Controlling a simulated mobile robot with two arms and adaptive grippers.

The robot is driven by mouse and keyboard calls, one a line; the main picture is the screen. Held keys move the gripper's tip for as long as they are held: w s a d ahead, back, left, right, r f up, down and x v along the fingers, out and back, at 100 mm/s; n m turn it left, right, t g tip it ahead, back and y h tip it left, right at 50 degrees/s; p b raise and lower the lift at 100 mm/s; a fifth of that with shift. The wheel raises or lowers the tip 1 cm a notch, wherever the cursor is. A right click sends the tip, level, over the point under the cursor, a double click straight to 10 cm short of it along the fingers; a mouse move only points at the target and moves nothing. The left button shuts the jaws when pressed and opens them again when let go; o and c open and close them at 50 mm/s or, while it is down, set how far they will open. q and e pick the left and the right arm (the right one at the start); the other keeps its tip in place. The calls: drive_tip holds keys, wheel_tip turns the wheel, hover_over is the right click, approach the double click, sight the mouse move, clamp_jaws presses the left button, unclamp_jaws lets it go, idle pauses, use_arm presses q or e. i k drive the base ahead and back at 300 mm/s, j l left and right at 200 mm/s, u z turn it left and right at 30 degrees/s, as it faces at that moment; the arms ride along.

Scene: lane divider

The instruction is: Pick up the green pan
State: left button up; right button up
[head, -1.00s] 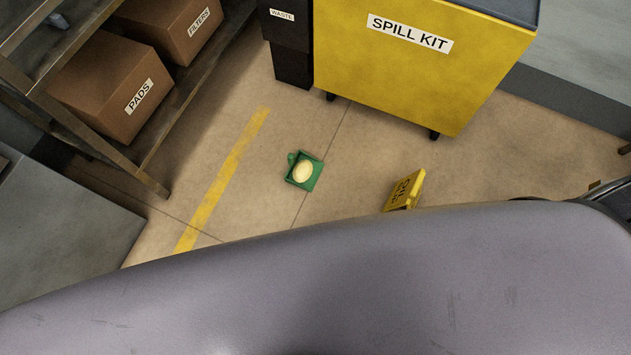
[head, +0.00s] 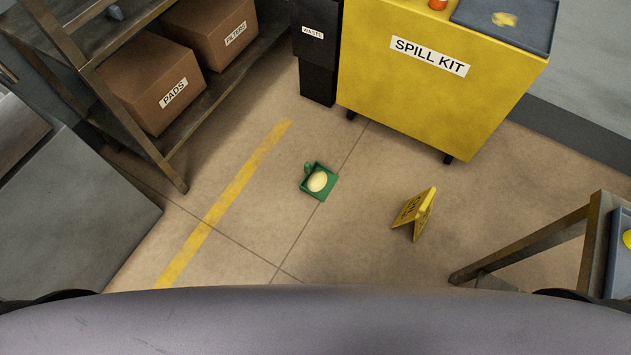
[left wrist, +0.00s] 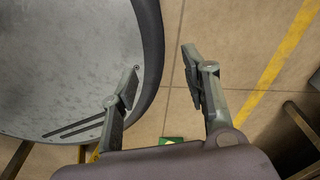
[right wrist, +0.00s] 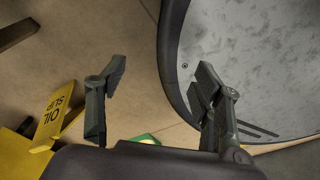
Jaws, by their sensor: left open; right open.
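The green pan (head: 327,191) is a small square tray on the floor, with a pale yellow round thing (head: 317,181) in it and a small green knob or handle at its far left corner. Part of its green edge also shows low in the left wrist view (left wrist: 171,140) and in the right wrist view (right wrist: 147,138). My left gripper (left wrist: 160,75) is open and empty, with the pan beyond its base. My right gripper (right wrist: 160,75) is open and empty too. Neither gripper shows in the head view, and neither touches the pan.
A yellow spill kit cabinet (head: 420,95) and black waste bin (head: 318,75) stand behind the pan. A yellow folding floor sign (head: 415,212) stands to its right. A yellow line (head: 225,205) and shelf with boxes (head: 165,95) lie left. A table (head: 590,240) is at right. Floor around the pan is clear.

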sight(318, 180)
drive_tip(key=i+j+z, duration=0.15)
drive_tip(key=j, duration=0.35)
drive_tip(key=i+j+z, duration=0.2)
drive_tip(key=j, duration=0.25)
drive_tip(key=j+z, duration=0.15)
drive_tip(key=j, duration=0.35)
